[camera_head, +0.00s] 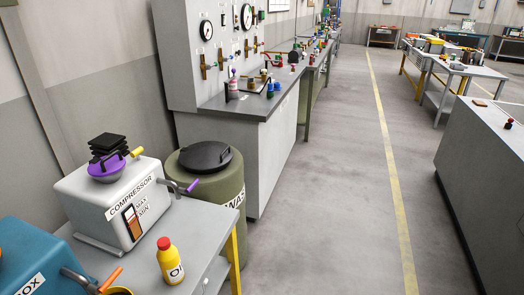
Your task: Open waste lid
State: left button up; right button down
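The waste bin is an olive-green drum (226,225) with a partly visible label on its side, left of the middle in the head view. Its black round lid (206,157) lies flat on the top and looks shut. A raised handle-like shape shows on the lid. The lower left of the drum is hidden behind the compressor and its table. Neither of my grippers is in view.
A grey compressor (110,212) and a yellow-red bottle (169,262) stand on a table in front of the bin. A gauge panel and workbench (262,108) stand behind it. A grey cabinet (490,165) is at right. The floor (330,200) between is clear.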

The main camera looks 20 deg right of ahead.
aim_at(202, 156)
jog(key=z, duration=0.1)
jog(key=i+l+u, duration=0.15)
jog(key=u, duration=0.45)
jog(key=i+l+u, duration=0.15)
jog(key=l, duration=0.25)
jog(key=i+l+u, duration=0.2)
jog(key=l, duration=0.25)
jog(key=i+l+u, duration=0.15)
jog(key=l, duration=0.3)
jog(key=l+u, duration=0.2)
jog(key=l, duration=0.3)
jog(key=i, duration=0.05)
